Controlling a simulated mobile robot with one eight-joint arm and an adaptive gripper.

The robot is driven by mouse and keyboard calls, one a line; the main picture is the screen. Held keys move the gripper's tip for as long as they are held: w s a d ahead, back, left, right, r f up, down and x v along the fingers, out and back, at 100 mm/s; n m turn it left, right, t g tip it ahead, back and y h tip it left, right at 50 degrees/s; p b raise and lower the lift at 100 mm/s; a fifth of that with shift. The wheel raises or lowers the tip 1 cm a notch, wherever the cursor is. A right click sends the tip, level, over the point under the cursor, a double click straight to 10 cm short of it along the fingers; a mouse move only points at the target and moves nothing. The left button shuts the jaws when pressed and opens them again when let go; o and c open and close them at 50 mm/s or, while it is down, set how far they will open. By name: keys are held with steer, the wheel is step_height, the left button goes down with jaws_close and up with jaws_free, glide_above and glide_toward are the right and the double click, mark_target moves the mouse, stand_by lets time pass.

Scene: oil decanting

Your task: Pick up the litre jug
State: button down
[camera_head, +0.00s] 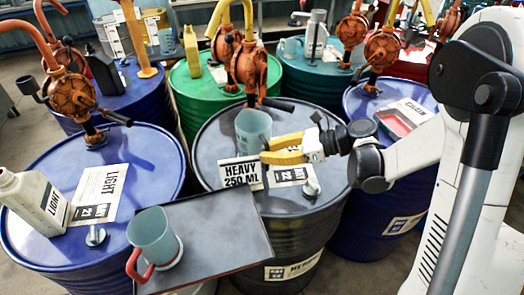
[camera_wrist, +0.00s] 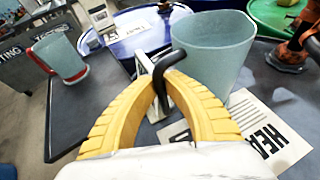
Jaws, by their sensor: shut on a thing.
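A grey-blue translucent jug (camera_head: 250,132) with a black handle is at the dark grey drum (camera_head: 212,125), below the orange pump's spout. It also shows in the wrist view (camera_wrist: 212,50), upright. My gripper (camera_head: 268,150) reaches in from the right, its yellow fingers closed on the black handle; they also show in the wrist view (camera_wrist: 160,90). I cannot tell whether the jug's base touches the drum top. A similar jug (camera_head: 153,238) with a red handle stands on the dark tray (camera_head: 225,228). No volume mark is readable on either jug.
A white bottle (camera_head: 36,200) marked LIGHT is on the blue drum (camera_head: 150,165) at left. The tray's right half is clear.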

steer(key=a+r+p+v, duration=0.1)
steer(key=p+v, duration=0.3)
steer(key=v, duration=1.1)
steer(key=w+d+r+m+t+h, duration=0.2)
steer(key=w+m+t+h, duration=0.4)
steer(key=m+t+h, duration=0.3)
steer(key=d+m+t, duration=0.1)
steer(key=m, duration=0.2)
steer(key=shift+r, duration=0.4)
